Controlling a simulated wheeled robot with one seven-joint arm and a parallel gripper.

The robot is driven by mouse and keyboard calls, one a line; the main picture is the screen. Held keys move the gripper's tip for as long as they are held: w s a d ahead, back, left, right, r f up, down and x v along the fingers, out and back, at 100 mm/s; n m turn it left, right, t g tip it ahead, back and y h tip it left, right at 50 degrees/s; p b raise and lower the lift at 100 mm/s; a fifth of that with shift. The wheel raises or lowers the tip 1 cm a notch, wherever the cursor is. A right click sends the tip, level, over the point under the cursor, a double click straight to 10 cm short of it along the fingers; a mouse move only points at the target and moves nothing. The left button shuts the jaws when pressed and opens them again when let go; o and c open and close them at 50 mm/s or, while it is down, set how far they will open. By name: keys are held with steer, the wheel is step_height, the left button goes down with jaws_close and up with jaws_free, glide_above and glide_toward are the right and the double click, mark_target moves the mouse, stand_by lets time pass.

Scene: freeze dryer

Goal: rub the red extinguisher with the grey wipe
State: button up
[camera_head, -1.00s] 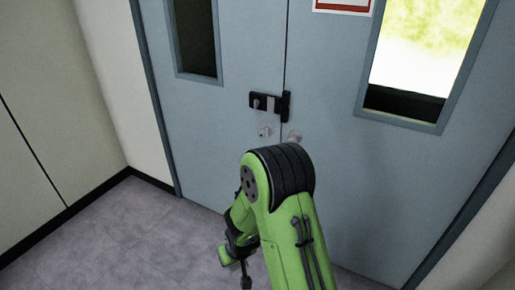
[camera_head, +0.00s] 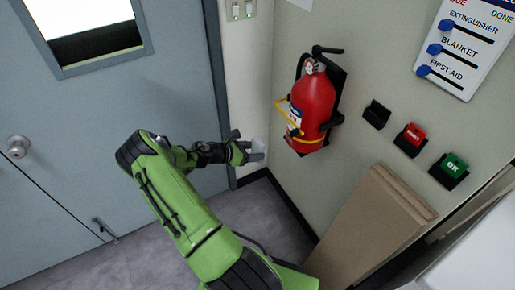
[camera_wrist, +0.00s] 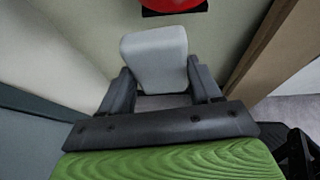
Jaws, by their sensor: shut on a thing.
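The red extinguisher (camera_head: 312,103) hangs upright in a black bracket on the wall, with a yellow strap and a label on it. Its lower end (camera_wrist: 172,4) shows at the top of the wrist view. My gripper (camera_head: 259,149) is to the left of the extinguisher and a little lower, apart from it in the picture. In the wrist view my gripper (camera_wrist: 162,85) is shut on the grey wipe (camera_wrist: 154,58), a pale block between the fingers. The wipe (camera_head: 257,146) looks small in the head view.
A blue-grey door (camera_head: 120,120) is at left. Black, red and green wall buttons (camera_head: 410,138) are right of the extinguisher. A brown board (camera_head: 375,225) leans below it. A sign with blue sliders (camera_head: 467,40) is at upper right. Grey floor (camera_head: 262,215) shows below my gripper.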

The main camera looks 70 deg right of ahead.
mark_target(256, 146)
steer(key=s+d, duration=0.1)
steer(key=s+d+r+h, duration=0.1)
steer(key=shift+s+d+r, duration=0.15)
steer(key=shift+s, duration=0.2)
steer(key=shift+s+d+b, duration=0.55)
steer(key=shift+s+d, duration=1.2)
steer(key=shift+d, duration=0.3)
steer(key=shift+s+d, duration=0.6)
steer(key=shift+d, duration=0.05)
steer(key=shift+s+a+p, duration=1.05)
steer(key=shift+s+a, duration=0.3)
steer(key=shift+s, duration=0.1)
steer(key=shift+s+d, duration=0.1)
steer(key=shift+s, duration=0.05)
steer(key=shift+w+d+b, duration=0.5)
steer(key=shift+w+d, duration=0.6)
steer(key=shift+w, duration=0.05)
steer(key=shift+w+d+r, duration=0.15)
steer(key=shift+w+d, duration=0.15)
steer(key=shift+d, duration=0.05)
